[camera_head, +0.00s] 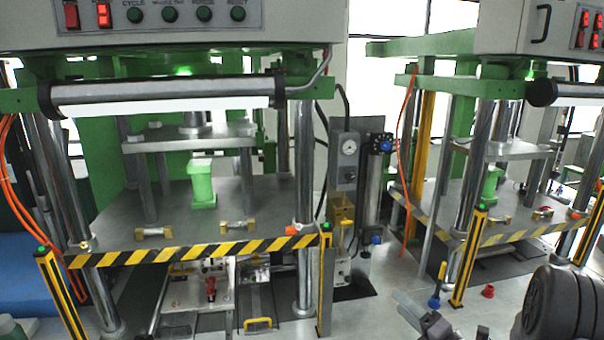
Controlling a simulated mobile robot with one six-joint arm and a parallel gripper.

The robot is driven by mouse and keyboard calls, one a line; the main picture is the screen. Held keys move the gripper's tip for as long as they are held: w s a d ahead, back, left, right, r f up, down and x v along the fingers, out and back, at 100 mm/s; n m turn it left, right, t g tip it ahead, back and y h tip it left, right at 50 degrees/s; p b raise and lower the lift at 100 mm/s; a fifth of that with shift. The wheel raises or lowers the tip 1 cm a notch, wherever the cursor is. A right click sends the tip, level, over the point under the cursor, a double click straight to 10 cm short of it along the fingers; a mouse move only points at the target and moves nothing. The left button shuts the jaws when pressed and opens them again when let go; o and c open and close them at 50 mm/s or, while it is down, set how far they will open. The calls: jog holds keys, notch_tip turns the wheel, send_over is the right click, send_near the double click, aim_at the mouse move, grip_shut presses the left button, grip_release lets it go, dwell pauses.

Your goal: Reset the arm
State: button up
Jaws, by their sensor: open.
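My arm (562,308), dark grey and ribbed, shows at the bottom right corner, cut off by the picture edge. What looks like my gripper (428,318), grey, is just left of it at the bottom edge. It is open, and I see nothing held in it. Its lower part is out of the picture. It is in front of the right press, above the pale floor and apart from the machines.
A green wax injection press (190,255) with a yellow-black striped edge stands at left. A similar press (470,238) stands at right. Yellow-black posts (325,280) flank them. A blue-handled tool (434,302) and a red cap (488,291) are near my gripper. Pale floor lies between the presses.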

jog(key=s+a+r+n+g+y+b, duration=0.25)
jog(key=s+a+n+g, duration=0.3)
jog(key=a+n, duration=0.4)
jog(key=s+a+r+n+g+y+b, duration=0.1)
jog(key=s+a+n+g+y+b, duration=0.1)
jog(key=s+a+n+g+b, duration=0.45)
jog(key=s+a+f+n+h, duration=0.2)
jog(key=s+a+n+h, duration=0.1)
jog(key=s+a+n, duration=0.45)
jog(key=s+d+f+n+t+h+b, duration=0.1)
jog(key=s+d+f+n+h+b, duration=0.1)
jog(key=s+n, duration=0.4)
jog(key=s+d+f+n+h+b, duration=0.2)
jog(key=s+d+n+h, duration=0.3)
jog(key=n, duration=0.5)
jog(key=shift+s+d+t+b, duration=0.4)
jog(key=shift+s+d+b, duration=0.2)
jog(key=shift+s+d, duration=0.25)
